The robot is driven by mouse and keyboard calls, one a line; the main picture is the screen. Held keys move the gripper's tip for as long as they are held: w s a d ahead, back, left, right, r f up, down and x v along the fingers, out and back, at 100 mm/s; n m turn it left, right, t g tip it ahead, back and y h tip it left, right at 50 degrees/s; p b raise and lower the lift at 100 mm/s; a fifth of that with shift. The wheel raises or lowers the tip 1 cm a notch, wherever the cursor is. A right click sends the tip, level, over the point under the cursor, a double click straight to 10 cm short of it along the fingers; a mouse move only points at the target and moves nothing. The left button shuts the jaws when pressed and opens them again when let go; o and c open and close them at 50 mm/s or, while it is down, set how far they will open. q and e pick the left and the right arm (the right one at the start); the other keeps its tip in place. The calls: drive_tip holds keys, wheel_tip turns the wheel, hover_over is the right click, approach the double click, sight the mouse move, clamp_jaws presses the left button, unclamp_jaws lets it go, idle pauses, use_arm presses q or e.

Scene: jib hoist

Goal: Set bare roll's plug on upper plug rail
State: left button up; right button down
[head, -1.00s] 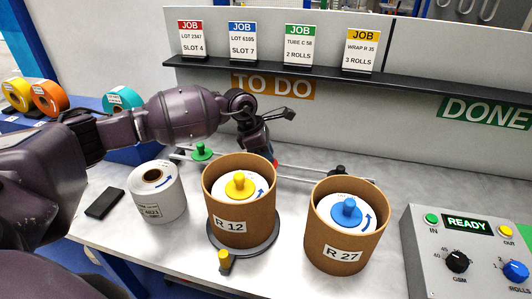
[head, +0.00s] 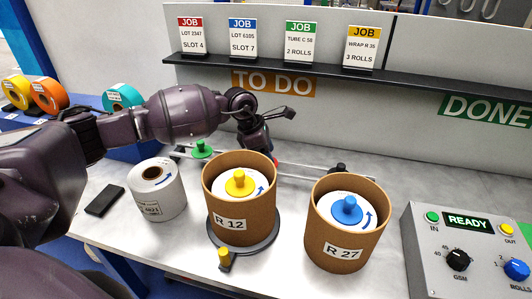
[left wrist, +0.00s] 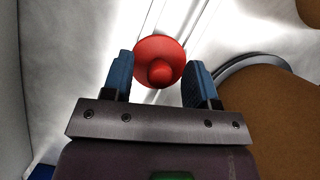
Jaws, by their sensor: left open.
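The bare white roll (head: 158,190) stands on the bench at the left, with no cardboard tube around it and an open core hole on top. A red plug (left wrist: 160,62) shows in the left wrist view between the two blue fingers of my left gripper (left wrist: 158,82). The fingers are open and apart from it. In the head view my left gripper (head: 258,148) is behind the R 12 tube, its fingertips mostly hidden. Thin plug rails (head: 300,169) run along the bench behind the tubes. A green plug (head: 202,148) sits at their left end. My right gripper is not in view.
The R 12 tube (head: 240,206) with a yellow plug stands on a dark round base. The R 27 tube (head: 335,240) with a blue plug is right of it. A control box (head: 465,245) is at right; a black flat object (head: 104,201) lies left.

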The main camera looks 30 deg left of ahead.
use_arm(q)
drive_tip(key=v, duration=1)
drive_tip(key=shift+a+r+p, duration=0.15)
drive_tip(key=shift+r+p, duration=0.15)
drive_tip(key=shift+r, duration=0.1)
